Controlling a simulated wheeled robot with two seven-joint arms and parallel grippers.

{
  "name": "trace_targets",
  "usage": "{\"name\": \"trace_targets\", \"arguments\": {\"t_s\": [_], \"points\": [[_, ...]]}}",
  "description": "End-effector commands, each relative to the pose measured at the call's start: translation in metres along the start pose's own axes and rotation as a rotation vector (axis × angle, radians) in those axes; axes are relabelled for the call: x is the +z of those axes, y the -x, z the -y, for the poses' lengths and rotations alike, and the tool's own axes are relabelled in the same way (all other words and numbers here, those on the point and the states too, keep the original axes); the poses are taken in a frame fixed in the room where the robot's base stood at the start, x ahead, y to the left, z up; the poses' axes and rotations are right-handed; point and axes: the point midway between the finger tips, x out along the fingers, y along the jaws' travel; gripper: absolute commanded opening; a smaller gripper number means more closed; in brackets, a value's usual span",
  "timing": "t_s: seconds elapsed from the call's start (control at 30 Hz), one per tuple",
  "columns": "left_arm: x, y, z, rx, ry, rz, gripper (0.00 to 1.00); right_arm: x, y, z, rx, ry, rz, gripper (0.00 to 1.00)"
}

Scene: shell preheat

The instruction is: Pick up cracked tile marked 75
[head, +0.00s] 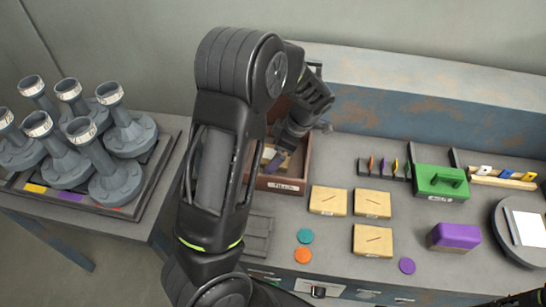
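Three cream tiles with thin dark crack lines lie on the bench: one (328,201) at left, one (372,204) to its right and one (372,241) in front. Their marks are too small to read. A brown open box (304,166) with a white label stands behind them. My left gripper (278,156) points down into this box, beside or over a cream piece (268,154). Something purple shows near its tips. I cannot tell whether the fingers hold anything. My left arm hides the box's left side. Only a dark part of my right arm shows at the bottom right edge.
Teal (305,236), orange (303,255) and purple (407,265) discs lie in front. Grey flanged pipes (117,180) crowd the left table.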

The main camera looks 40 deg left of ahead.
Motion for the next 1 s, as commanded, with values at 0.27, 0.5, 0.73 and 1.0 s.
{"name": "trace_targets", "arguments": {"t_s": [0.27, 0.5, 0.73, 1.0], "points": [[-0.0001, 0.0000, 0.0000, 0.000, 0.000, 0.000, 0.74, 0.0000, 0.0002, 0.0000, 0.000, 0.000, 0.000, 0.44], [-0.0002, 0.0000, 0.0000, 0.000, 0.000, 0.000, 0.55, 0.0000, 0.0002, 0.0001, 0.000, 0.000, 0.000, 0.44], [-0.0002, 0.0000, 0.0000, 0.000, 0.000, 0.000, 0.36, 0.0000, 0.0001, 0.0001, 0.000, 0.000, 0.000, 0.44], [-0.0003, 0.0003, -0.0002, 0.000, 0.001, 0.000, 0.16, 0.0000, 0.0002, 0.0001, 0.000, 0.000, 0.000, 0.44]]}}
